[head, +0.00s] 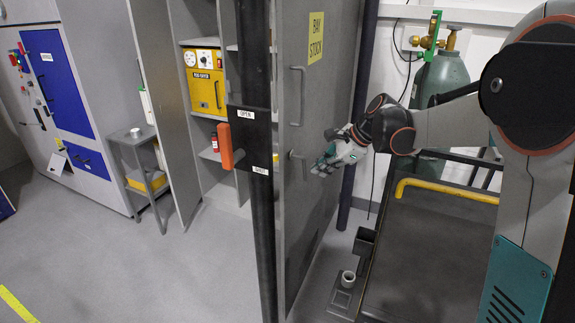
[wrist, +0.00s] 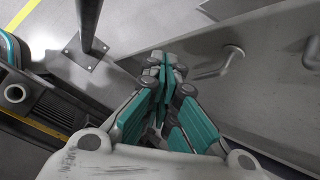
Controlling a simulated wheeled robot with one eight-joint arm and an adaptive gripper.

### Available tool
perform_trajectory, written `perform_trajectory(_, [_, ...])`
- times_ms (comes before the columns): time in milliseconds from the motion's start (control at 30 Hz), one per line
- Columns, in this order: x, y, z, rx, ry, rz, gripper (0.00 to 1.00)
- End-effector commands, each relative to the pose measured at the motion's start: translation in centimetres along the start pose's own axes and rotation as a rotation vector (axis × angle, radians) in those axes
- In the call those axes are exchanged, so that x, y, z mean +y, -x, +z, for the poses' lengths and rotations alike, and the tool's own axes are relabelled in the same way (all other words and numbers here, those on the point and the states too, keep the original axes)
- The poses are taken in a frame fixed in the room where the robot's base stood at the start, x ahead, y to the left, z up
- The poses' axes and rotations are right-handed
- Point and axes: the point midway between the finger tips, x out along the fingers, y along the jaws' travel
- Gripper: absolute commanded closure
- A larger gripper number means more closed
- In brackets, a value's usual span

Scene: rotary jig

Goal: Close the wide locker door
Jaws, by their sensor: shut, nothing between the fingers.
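The wide locker door (head: 325,110) is a grey panel labelled "BAY STOCK", standing swung open from the grey locker (head: 205,15), whose shelves show to its left. A long vertical handle (head: 299,95) and a smaller lever handle (head: 296,160) are on the face toward my arm. My gripper (head: 322,168), teal and grey, is in front of that face, right of the lever. In the wrist view, its shut, empty fingers (wrist: 160,65) are beside the grey door panel (wrist: 260,105), with a bent handle (wrist: 222,62) to their right. Whether the fingers touch the door I cannot tell.
A bench with a yellow rail (head: 445,190) and a gas cylinder (head: 440,85) are right. Floor at left is clear.

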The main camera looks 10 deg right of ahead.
Motion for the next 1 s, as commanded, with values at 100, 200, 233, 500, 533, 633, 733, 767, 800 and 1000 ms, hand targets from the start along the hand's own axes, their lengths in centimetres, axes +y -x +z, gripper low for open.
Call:
perform_trajectory(100, [-3.0,-1.2,-2.4,-0.050,-0.171,0.007,1.00])
perform_trajectory(200, [-4.8,-2.4,-4.3,-0.089,-0.304,0.017,1.00])
perform_trajectory(233, [-5.2,-2.7,-4.8,-0.100,-0.339,0.021,1.00])
perform_trajectory(500, [-7.0,-4.4,-7.6,-0.156,-0.519,0.042,1.00])
perform_trajectory(533, [-7.0,-4.5,-7.6,-0.158,-0.525,0.043,1.00])
perform_trajectory(633, [-7.0,-5.2,-7.7,-0.160,-0.530,0.044,1.00])
perform_trajectory(733, [-6.9,-6.4,-7.4,-0.160,-0.528,0.046,1.00])
perform_trajectory(767, [-6.9,-6.9,-7.3,-0.160,-0.528,0.046,1.00])
perform_trajectory(800, [-6.9,-7.6,-7.2,-0.160,-0.527,0.046,1.00])
perform_trajectory(1000, [-6.9,-11.5,-6.6,-0.159,-0.526,0.045,1.00])
